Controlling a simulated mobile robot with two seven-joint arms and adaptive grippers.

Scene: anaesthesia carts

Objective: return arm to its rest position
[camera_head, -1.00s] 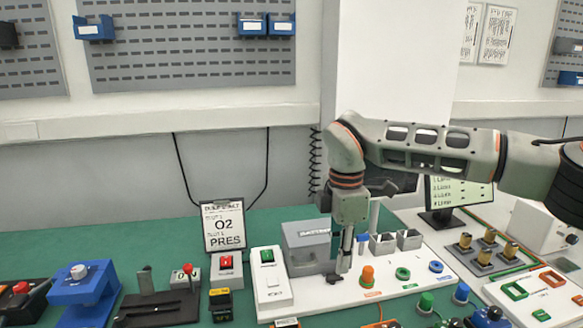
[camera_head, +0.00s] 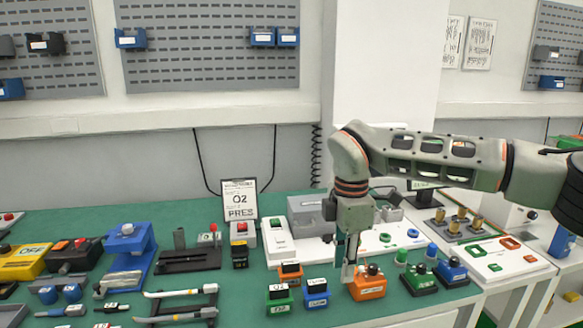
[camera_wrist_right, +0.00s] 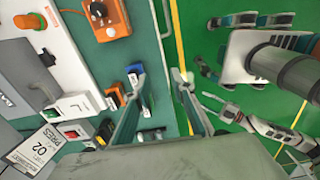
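My right arm comes in from the right in the head view, in front of the white pillar. Its gripper (camera_head: 347,262) points down over the front of the green table (camera_head: 110,212), beside an orange box with a black knob (camera_head: 367,283). In the right wrist view the two fingers of the gripper (camera_wrist_right: 158,78) stand apart with nothing held between them. Whether the fingertips touch the table is hard to tell. My left gripper does not show in the head view.
Small green (camera_head: 279,300) and blue (camera_head: 315,293) boxes stand just left of the gripper. A white panel (camera_head: 300,250) with a grey box lies behind it. A sign (camera_head: 240,202) stands further left. Tools crowd the left of the table.

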